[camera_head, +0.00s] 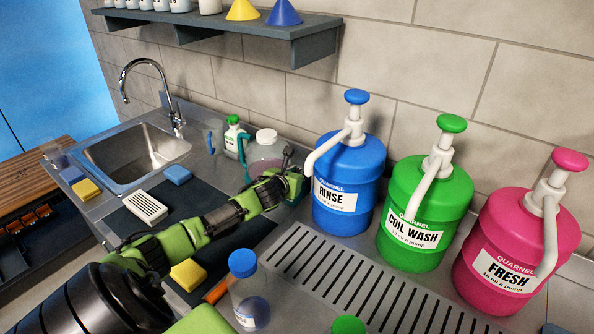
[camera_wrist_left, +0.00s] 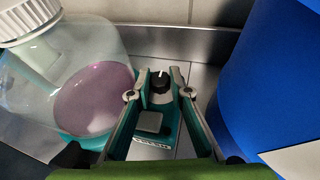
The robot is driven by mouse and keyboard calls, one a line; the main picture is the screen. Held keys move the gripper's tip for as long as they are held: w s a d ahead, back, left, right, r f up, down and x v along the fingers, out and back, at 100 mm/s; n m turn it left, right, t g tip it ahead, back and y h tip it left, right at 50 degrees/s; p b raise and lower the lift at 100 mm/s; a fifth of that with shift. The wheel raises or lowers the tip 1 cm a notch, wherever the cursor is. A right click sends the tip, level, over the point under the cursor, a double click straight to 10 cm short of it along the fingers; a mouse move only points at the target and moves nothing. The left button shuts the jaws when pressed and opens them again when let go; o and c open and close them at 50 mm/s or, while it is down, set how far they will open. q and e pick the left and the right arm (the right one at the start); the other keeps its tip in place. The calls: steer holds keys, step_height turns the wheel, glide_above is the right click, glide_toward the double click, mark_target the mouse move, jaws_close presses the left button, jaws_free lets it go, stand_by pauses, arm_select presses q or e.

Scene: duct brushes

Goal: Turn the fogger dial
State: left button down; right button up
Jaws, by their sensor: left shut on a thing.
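The fogger (camera_head: 264,152) stands on the counter near the wall, left of the blue pump bottle. In the left wrist view, its clear tank (camera_wrist_left: 95,95) with purple liquid and a white cap is at the left, and its teal base lies below. The black fogger dial (camera_wrist_left: 160,82) has a white pointer mark that points about upward in that view. My left gripper (camera_head: 290,180) reaches in from the left. In the wrist view, its fingertips (camera_wrist_left: 160,76) are on either side of the dial, shut on it. In the head view, the gripper hides the dial.
The blue RINSE bottle (camera_head: 349,175) stands close right of my left gripper. Green (camera_head: 425,220) and pink (camera_head: 515,245) pump bottles follow. A small green-capped bottle (camera_head: 233,137) stands left of the fogger. A blue-capped bottle (camera_head: 249,295) and slotted drain (camera_head: 345,285) are in front.

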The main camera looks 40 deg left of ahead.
arm_select(q)
steer(key=shift+d+n+g+y+p, duration=0.1)
steer(key=shift+n+g+y+p, duration=0.35)
steer(key=shift+n+y, duration=0.4)
steer(key=c, duration=2.1)
jaws_free()
steer(key=shift+c, duration=0.2)
steer(key=v, duration=1.2)
